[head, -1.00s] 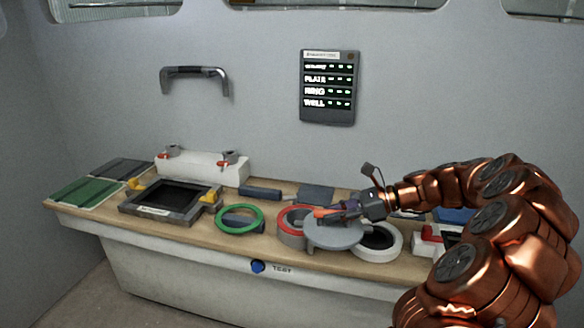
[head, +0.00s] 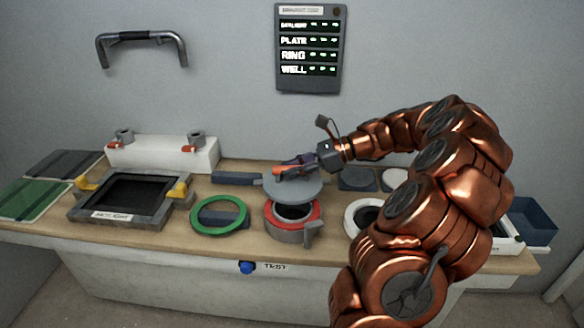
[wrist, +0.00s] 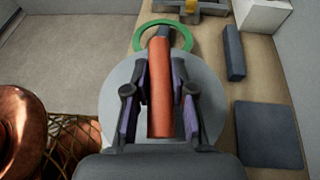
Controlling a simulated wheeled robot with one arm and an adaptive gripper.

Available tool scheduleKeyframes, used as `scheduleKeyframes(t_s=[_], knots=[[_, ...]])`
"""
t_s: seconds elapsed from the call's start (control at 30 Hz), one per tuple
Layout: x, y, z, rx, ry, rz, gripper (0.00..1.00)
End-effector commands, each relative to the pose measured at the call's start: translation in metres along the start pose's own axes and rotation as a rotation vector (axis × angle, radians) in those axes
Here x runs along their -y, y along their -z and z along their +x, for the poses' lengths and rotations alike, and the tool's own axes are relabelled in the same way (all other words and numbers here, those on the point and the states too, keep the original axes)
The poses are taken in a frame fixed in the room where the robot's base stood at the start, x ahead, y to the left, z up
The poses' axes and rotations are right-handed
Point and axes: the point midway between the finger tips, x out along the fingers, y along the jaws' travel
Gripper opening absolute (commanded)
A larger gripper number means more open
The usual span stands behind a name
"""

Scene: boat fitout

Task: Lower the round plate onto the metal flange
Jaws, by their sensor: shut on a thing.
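My gripper (head: 283,170) is shut on the orange handle (wrist: 160,95) of the round grey plate (head: 296,190). In the head view the plate is level or nearly so, and appears above the back part of the metal flange (head: 285,235), apart from it. The flange is a short grey cylinder with a red top ring (head: 272,215), a dark opening and a side lug at its right. In the wrist view the plate (wrist: 115,90) lies beneath my fingers and hides the flange.
A green ring (head: 194,224) lies left of the flange, a white ring (head: 352,224) right of it. A dark framed hatch (head: 90,212) and a white block (head: 160,155) stand further left. A blue bin (head: 535,215) is at the far right. A blue button (head: 247,267) is on the bench front.

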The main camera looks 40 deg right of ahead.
Motion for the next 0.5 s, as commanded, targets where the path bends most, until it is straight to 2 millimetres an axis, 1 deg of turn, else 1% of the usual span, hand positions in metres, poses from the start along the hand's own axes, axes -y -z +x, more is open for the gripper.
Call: scheduleKeyframes(t_s=[0.5], knots=[[0.000,0.020,0.008,0.001,0.001,0.000,0.00]])
